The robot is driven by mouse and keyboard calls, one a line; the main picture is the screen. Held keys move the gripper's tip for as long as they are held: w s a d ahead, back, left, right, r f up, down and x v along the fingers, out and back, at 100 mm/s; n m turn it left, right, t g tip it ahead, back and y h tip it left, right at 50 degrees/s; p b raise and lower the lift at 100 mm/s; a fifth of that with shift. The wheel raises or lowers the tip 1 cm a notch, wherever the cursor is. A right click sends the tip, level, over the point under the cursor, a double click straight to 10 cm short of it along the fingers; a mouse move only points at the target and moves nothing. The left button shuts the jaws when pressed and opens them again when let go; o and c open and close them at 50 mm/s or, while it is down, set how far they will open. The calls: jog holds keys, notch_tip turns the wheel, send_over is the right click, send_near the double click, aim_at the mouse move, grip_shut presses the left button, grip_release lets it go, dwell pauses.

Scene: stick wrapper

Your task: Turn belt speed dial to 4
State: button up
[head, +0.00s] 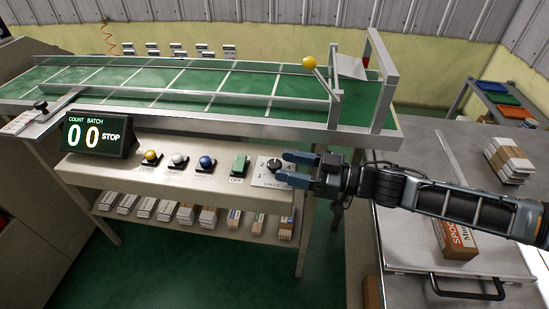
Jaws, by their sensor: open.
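The belt speed dial (273,165) is a dark round knob on a pale plate at the right end of the control panel (110,165). Numbers are printed around it; 1 and 2 show on its left side and a figure shows at its upper right. Where its pointer sits is too small to tell. My gripper (283,166) reaches in from the right with two blue fingers spread apart, one behind and one in front of the dial area. The fingers partly cover the dial plate. Whether they touch the knob cannot be told.
A green switch marked OFF (239,166) and blue (206,163), white (179,160) and yellow (151,157) buttons line the panel. A display (98,134) reads 00 STOP. The green belt (180,85) lies behind, with a yellow ball-ended lever (310,63). Wrapped packs fill the shelf below.

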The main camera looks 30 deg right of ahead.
aim_at(274, 163)
jog(key=shift+x, duration=2)
jog(key=shift+c, duration=0.2)
jog(key=c, duration=0.9)
jog(key=shift+o, duration=0.2)
jog(key=shift+p, duration=0.35)
jog(key=shift+r+t, duration=0.1)
jog(key=shift+t, duration=0.2)
